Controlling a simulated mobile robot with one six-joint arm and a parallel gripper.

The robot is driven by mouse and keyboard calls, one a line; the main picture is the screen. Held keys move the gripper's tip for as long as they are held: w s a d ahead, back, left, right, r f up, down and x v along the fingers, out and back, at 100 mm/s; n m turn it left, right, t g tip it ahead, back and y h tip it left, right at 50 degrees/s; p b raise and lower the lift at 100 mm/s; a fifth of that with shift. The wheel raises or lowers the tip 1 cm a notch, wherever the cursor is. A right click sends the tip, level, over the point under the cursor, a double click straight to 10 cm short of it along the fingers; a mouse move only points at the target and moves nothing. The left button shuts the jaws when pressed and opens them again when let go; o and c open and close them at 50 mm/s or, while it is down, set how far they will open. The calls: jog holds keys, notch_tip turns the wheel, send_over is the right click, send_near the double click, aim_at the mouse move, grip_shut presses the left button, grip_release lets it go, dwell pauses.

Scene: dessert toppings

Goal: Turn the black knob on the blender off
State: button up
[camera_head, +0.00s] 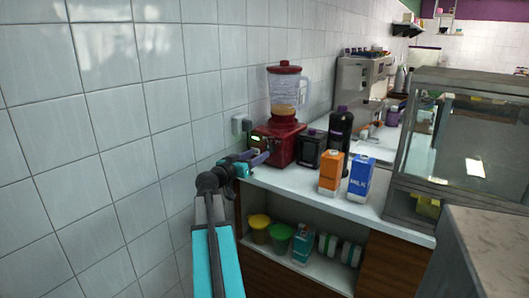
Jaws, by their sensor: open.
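The blender has a red base (284,142) and a clear jar (284,90) with a red lid, and it stands at the left end of the white counter by the tiled wall. A small green-lit spot shows on the base's front. I cannot make out the black knob; part of the base's front is behind my gripper. My gripper (261,159) has dark purplish fingers and a teal body. It is open, right at the lower front of the base. Whether it touches the base or knob I cannot tell.
Right of the blender stand a black box-like item (308,149), a dark bottle (340,128), an orange carton (330,173) and a blue milk carton (361,178). A glass display case (460,140) stands at the right. Tubs and cartons sit on the shelf (325,272) below.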

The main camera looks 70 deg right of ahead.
aim_at(268, 148)
jog(key=shift+x, duration=3.2)
